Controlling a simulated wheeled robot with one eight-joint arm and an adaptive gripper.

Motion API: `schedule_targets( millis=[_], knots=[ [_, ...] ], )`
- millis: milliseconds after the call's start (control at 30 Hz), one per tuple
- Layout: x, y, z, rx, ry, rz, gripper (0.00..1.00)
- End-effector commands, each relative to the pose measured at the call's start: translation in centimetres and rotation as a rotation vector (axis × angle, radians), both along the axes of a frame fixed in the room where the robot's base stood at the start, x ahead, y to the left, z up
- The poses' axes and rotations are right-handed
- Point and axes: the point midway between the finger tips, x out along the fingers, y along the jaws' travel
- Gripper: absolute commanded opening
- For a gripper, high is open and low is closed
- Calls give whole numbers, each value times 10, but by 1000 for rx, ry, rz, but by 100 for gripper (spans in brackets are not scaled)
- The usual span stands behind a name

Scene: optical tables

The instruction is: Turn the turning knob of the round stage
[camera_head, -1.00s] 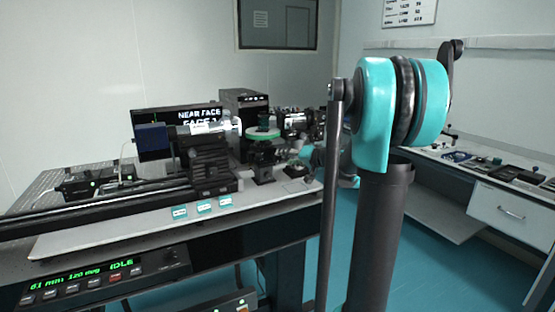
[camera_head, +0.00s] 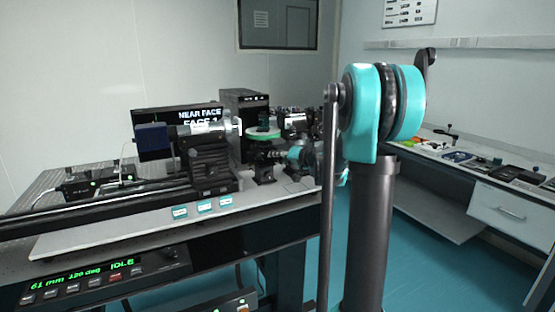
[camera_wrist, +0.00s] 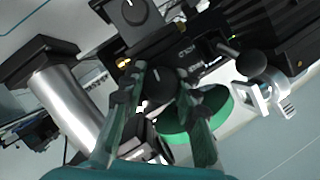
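The round stage (camera_head: 264,134) has a green rim and stands on a dark mount near the right end of the bench. Its green underside (camera_wrist: 208,112) shows in the wrist view behind the right finger. A dark knob (camera_wrist: 156,77) with a white line lies between the tips of my gripper (camera_wrist: 160,80). The fingers are open on either side of the knob; I cannot tell whether they touch it. In the head view, my teal wrist is just right of the stage, and the knob cannot be made out.
A second marked knob (camera_wrist: 134,12) shows at the top of the wrist view. A dark stage block (camera_head: 207,160) on a rail and a monitor (camera_head: 180,118) stand left of the round stage. A control panel (camera_head: 100,272) reads IDLE.

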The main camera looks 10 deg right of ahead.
Motion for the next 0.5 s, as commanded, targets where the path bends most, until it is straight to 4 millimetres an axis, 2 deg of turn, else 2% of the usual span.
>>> schedule_targets(
  millis=[33,167,500],
  knots=[
    [0,0,0,0,0,0,16],
    [0,0,0,0,0,0,1],
    [0,0,0,135,44,0,1]
  ],
)
